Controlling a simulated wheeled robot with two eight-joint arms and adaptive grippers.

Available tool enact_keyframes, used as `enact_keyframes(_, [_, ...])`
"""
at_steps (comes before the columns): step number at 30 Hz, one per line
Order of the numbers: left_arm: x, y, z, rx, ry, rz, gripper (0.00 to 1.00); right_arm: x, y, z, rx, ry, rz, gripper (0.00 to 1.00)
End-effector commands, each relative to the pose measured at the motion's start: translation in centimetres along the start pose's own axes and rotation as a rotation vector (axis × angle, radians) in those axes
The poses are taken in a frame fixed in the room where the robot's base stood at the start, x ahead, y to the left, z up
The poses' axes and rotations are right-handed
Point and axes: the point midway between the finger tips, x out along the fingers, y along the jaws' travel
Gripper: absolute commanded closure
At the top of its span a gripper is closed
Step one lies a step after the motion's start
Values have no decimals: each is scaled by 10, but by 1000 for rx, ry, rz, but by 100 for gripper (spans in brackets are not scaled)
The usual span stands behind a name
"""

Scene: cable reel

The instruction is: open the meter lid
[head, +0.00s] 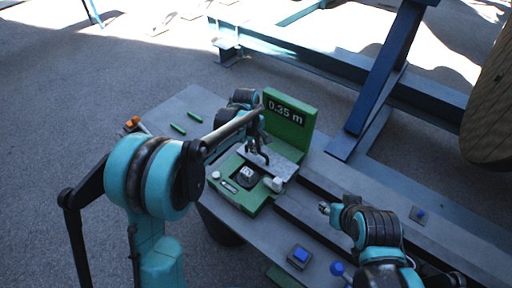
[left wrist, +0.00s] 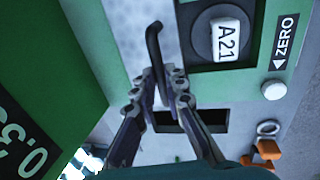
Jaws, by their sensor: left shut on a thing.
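The green meter (head: 240,193) stands on the bench, with its upright display panel (head: 290,112) reading 0.35 m behind. Its grey lid (head: 280,163) lies between the panel and the dark recess with the A21 dial (head: 247,173). I cannot tell the lid's exact tilt. My left gripper (head: 258,154) is at the lid. In the left wrist view, my left gripper (left wrist: 161,80) is shut on the bent black handle (left wrist: 153,42), next to the speckled grey lid (left wrist: 125,35). The A21 dial (left wrist: 228,41) is uncovered there. My right gripper (head: 325,208) is right of the meter, its fingers too small to read.
Two green sticks (head: 194,116) and an orange item (head: 132,123) lie on the grey bench (head: 185,100) left of the meter. A blue button box (head: 300,256) is at the front. A blue steel frame (head: 380,75) and a large wooden reel (head: 490,110) stand behind and right.

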Motion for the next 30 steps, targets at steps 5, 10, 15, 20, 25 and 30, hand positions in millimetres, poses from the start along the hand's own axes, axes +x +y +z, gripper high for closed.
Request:
enact_keyframes(5, [-3,4,0,1,1,-34,100,-4,0,-3,0,0,0,60])
enact_keyframes(10, [-9,13,0,2,1,-120,100,-13,0,-10,0,0,0,60])
enact_keyframes(15, [-14,26,1,2,1,-249,100,-25,0,-18,0,0,0,60])
enact_keyframes(20, [-16,36,0,1,2,-369,100,-34,0,-25,0,0,0,60])
enact_keyframes(25, [-17,45,0,1,2,-466,100,-42,0,-30,0,0,0,60])
enact_keyframes(30, [-17,51,0,0,1,-538,100,-48,0,-34,0,0,0,60])
